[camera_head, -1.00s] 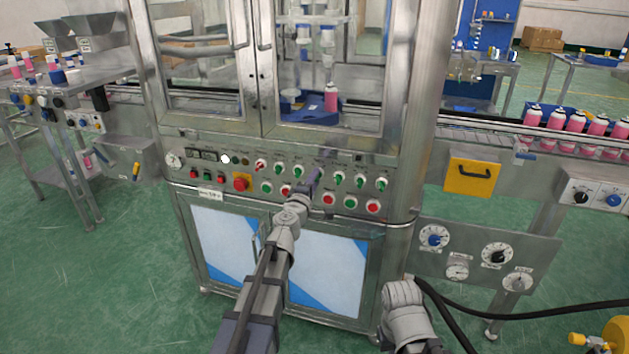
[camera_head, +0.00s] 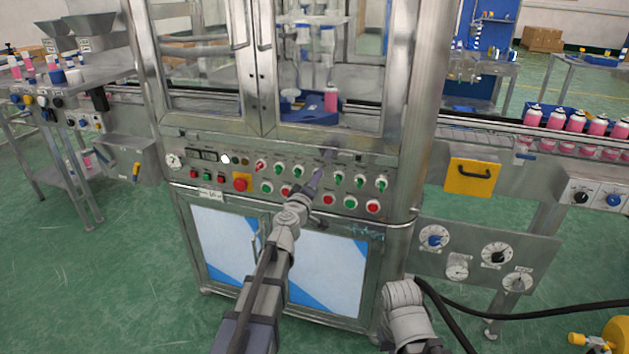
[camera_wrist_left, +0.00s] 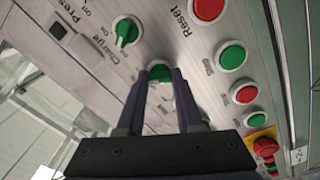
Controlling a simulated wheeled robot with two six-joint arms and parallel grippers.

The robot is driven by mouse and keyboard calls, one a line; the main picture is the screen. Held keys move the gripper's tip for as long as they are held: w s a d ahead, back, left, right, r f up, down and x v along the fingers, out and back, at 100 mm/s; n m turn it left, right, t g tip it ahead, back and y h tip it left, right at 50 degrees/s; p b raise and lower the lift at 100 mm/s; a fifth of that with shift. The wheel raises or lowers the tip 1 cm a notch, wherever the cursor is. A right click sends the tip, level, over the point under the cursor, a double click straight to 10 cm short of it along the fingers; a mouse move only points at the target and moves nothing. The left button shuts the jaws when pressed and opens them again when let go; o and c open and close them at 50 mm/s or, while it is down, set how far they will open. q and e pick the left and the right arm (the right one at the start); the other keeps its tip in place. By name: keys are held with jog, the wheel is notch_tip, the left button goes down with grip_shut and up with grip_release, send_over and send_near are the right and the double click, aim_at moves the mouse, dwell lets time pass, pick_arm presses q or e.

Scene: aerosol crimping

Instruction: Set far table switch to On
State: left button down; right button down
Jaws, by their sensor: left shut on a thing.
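The control panel (camera_head: 225,182) on the steel machine carries a row of green turn switches above a row of round push buttons. My left gripper (camera_head: 326,158) is at the upper row of this panel, its dark fingers reaching up to it. In the left wrist view, the gripper (camera_wrist_left: 163,78) is shut on a green switch knob (camera_wrist_left: 160,72), one finger on each side. The fingers hide much of this knob, and I cannot read its label or its setting. Another green switch (camera_wrist_left: 126,33) is beside it, near a "Charge" label. My right gripper is out of view.
Red buttons (camera_wrist_left: 208,8) and green buttons (camera_wrist_left: 231,56) sit close to the fingers. A red emergency stop (camera_head: 241,182) is further left on the panel. Glass doors (camera_head: 326,65) are above the panel. A conveyor with pink cans (camera_head: 576,123) runs at the right.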

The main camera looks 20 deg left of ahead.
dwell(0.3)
pick_arm(q)
jog(key=c, duration=0.6)
grip_release()
jog(key=shift+o, duration=0.2)
jog(key=s, duration=0.7)
jog(key=shift+s, duration=0.4)
jog(key=shift+a, duration=0.1)
